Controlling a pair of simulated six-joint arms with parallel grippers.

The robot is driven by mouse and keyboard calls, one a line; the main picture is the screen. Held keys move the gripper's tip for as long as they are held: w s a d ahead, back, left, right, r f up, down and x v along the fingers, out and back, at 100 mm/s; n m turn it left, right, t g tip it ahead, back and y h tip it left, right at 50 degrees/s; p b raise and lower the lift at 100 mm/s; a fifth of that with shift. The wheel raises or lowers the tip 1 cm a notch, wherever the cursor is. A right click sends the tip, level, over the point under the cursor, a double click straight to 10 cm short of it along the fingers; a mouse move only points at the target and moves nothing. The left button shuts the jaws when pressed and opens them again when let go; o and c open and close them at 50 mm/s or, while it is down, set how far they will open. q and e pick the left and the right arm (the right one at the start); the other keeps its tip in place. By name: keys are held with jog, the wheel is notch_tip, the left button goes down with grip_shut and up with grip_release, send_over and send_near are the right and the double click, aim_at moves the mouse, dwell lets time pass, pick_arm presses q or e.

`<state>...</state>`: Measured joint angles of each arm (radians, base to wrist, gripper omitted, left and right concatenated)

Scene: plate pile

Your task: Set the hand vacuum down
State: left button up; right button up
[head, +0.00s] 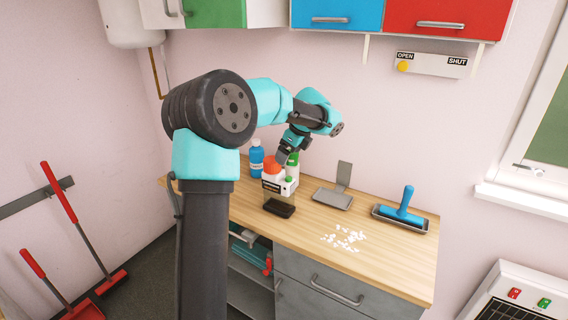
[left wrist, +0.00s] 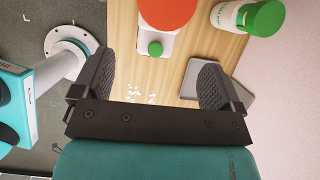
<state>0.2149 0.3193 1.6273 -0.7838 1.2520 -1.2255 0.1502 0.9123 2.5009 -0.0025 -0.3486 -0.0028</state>
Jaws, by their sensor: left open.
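The hand vacuum (head: 280,184) has an orange-red top, a white body with a green button, a clear part and a dark base. It stands upright on the wooden counter (head: 385,255), near the front edge at its left part. My left gripper (head: 284,155) is just above and behind it, pointing down. In the left wrist view the gripper (left wrist: 156,65) is open with nothing between its fingers. There the vacuum (left wrist: 167,44) shows beyond the fingertips, apart from them. My right gripper is not in view.
A blue bottle (head: 257,159) and a green-capped white bottle (head: 293,165) stand close behind the vacuum. A grey dustpan-like piece (head: 333,198), scattered white bits (head: 345,239) and a blue-handled tool (head: 406,203) on a dark tray lie to the right. Wall cabinets (head: 337,14) hang above.

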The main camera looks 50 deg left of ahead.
pick_arm(q)
jog(key=shift+v, duration=1.45)
